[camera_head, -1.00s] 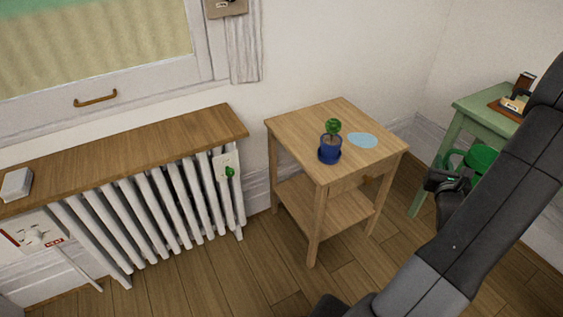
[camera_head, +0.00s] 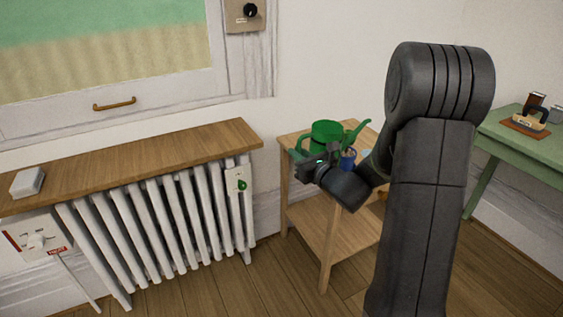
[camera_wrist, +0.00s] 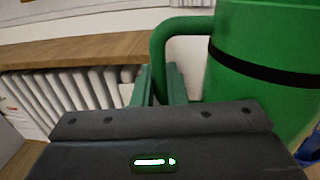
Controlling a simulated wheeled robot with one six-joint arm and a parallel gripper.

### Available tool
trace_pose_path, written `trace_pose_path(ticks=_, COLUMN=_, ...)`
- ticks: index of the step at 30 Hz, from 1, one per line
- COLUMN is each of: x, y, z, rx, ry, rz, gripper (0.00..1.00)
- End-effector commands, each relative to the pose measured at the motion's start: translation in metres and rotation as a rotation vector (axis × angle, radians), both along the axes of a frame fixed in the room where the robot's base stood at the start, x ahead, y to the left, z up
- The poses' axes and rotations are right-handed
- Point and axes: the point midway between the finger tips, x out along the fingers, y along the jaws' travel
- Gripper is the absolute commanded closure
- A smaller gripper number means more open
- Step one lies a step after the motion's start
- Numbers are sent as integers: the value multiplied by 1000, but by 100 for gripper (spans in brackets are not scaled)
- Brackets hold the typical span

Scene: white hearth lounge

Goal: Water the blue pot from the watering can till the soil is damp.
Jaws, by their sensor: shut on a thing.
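The green watering can (camera_head: 326,132) is held upright above the small wooden table, its spout (camera_head: 357,132) pointing right. My gripper (camera_head: 306,150) is shut on its handle. In the wrist view the two fingers (camera_wrist: 160,84) are on the handle (camera_wrist: 158,55), beside the can's body (camera_wrist: 268,45) with its black band. The blue pot (camera_head: 348,158) stands on the table, partly hidden behind my gripper and arm. Its plant and soil are hidden. A bit of blue shows at the right edge of the wrist view (camera_wrist: 312,148).
The wooden table (camera_head: 290,141) has a lower shelf (camera_head: 318,228). A light blue patch (camera_head: 367,153) on its top is mostly covered by my arm. A white radiator (camera_head: 165,215) under a wooden shelf stands left. A green table (camera_head: 518,140) with small items stands right.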

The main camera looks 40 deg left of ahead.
Motion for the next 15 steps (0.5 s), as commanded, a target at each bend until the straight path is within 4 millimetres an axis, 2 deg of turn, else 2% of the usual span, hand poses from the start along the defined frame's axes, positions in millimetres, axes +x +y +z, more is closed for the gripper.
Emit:
trace_pose_path(ticks=1, x=-12, y=12, z=0, rx=3, ry=-7, rz=29, gripper=100)
trace_pose_path(ticks=3, x=-23, y=22, z=1, rx=2, ry=-8, rz=58, gripper=100)
trace_pose_path(ticks=6, x=-34, y=30, z=2, rx=0, ry=-7, rz=83, gripper=100)
trace_pose_path(ticks=15, x=-38, y=33, z=9, rx=7, ry=6, rz=91, gripper=100)
